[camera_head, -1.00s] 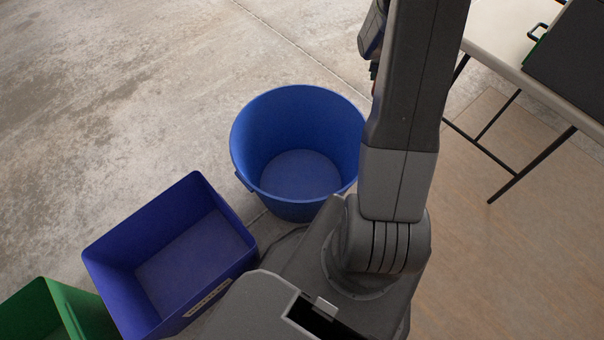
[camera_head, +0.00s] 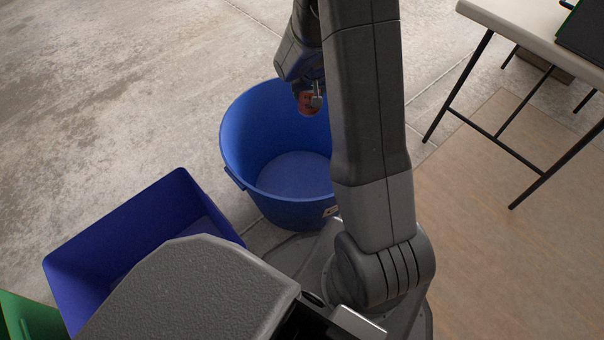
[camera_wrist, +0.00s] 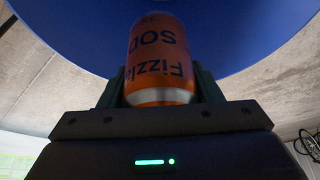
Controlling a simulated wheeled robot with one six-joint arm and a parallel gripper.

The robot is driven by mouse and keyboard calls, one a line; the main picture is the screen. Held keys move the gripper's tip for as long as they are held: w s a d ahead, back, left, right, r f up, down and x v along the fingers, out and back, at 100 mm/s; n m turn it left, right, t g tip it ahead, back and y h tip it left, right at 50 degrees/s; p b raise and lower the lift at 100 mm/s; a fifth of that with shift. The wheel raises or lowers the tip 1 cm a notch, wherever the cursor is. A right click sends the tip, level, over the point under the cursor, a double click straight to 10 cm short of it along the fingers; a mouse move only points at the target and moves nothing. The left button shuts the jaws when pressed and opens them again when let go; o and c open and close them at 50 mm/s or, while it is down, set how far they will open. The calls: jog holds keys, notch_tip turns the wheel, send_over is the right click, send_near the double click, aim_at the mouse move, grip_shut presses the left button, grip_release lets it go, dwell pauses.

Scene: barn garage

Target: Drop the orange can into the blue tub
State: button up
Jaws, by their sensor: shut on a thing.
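The orange can (camera_wrist: 160,60) is held between the fingers of my gripper (camera_wrist: 160,90) in the wrist view, with its "Fizzle SODA" lettering upside down. In the head view the can (camera_head: 306,103) shows as a small orange patch at my gripper (camera_head: 313,97), over the far right part of the blue tub's opening. The round blue tub (camera_head: 245,160) stands on the concrete floor, and its right side is hidden behind my arm. Its blue surface (camera_wrist: 235,35) fills the upper wrist view behind the can. The tub's visible floor is empty.
A blue-violet rectangular bin (camera_head: 120,230) stands left of the tub, partly hidden by my body. A green bin (camera_head: 30,318) is at the lower left. A table (camera_head: 520,25) with dark legs stands at the upper right. Concrete floor (camera_head: 110,90) is clear at the upper left.

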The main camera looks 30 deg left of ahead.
jog(key=shift+s+a+f, duration=0.3)
jog(key=shift+a+f, duration=0.1)
jog(key=shift+f+b, duration=2.3)
jog(key=shift+f, duration=0.65)
jog(key=o, duration=1)
jog(key=shift+r, duration=0.1)
jog(key=p+v, duration=0.5)
jog(key=v, duration=0.8)
jog(key=shift+d+r, duration=0.2)
jog(key=shift+r, duration=0.15)
